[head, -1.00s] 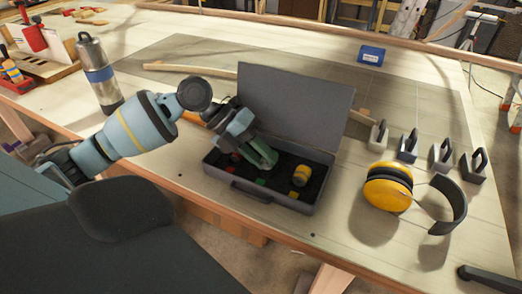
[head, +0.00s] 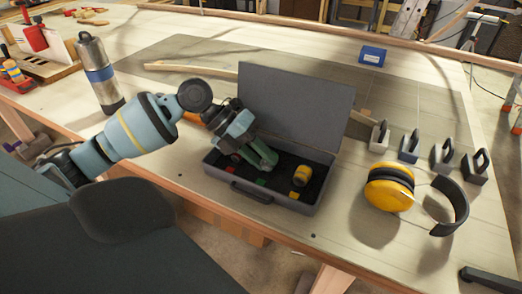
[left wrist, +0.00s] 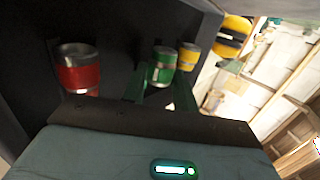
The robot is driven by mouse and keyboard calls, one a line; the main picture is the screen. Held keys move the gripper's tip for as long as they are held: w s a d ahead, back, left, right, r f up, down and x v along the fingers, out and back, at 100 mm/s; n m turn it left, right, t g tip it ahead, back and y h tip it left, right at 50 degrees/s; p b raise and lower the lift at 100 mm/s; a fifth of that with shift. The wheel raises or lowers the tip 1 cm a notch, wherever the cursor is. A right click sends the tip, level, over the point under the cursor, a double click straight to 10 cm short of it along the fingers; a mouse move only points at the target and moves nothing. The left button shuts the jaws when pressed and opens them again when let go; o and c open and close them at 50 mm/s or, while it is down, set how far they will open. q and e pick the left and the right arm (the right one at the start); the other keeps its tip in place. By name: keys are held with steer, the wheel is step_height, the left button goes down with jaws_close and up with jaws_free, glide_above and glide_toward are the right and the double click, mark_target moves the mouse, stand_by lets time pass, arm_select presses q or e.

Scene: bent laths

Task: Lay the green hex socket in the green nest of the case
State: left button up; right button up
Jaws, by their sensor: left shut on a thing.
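The open grey case (head: 245,199) stands on the bench with its lid (head: 294,107) up at the back. My left gripper (head: 262,158) reaches down into the case. In the left wrist view its fingers are closed around the green hex socket (left wrist: 162,66). The socket is hidden behind the gripper in the head view. I cannot tell whether it touches the case floor. A green mark (head: 262,182) shows in the case near the front edge; the nest itself is hidden. My right gripper is out of view.
A yellow socket (head: 301,175) stands in the case on the right, and a red socket (left wrist: 78,68) shows in the wrist view. Yellow ear defenders (head: 388,187) and several clamp-like blocks (head: 409,149) lie right of the case. A metal flask (head: 97,75) stands left.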

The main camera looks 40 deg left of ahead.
arm_select(q)
steer(key=o, duration=1.1)
steer(key=shift+d, duration=0.1)
steer(key=shift+c, duration=0.2)
steer(key=shift+f, duration=0.1)
steer(key=shift+f, duration=0.15)
steer(key=shift+a+r+p, duration=0.2)
steer(key=shift+r+p, duration=0.5)
steer(key=shift+r, duration=0.65)
step_height(320, 180, up, 5)
steer(key=shift+d+f+p, duration=0.1)
steer(key=shift+d+p, duration=0.05)
steer(key=shift+p, duration=1.1)
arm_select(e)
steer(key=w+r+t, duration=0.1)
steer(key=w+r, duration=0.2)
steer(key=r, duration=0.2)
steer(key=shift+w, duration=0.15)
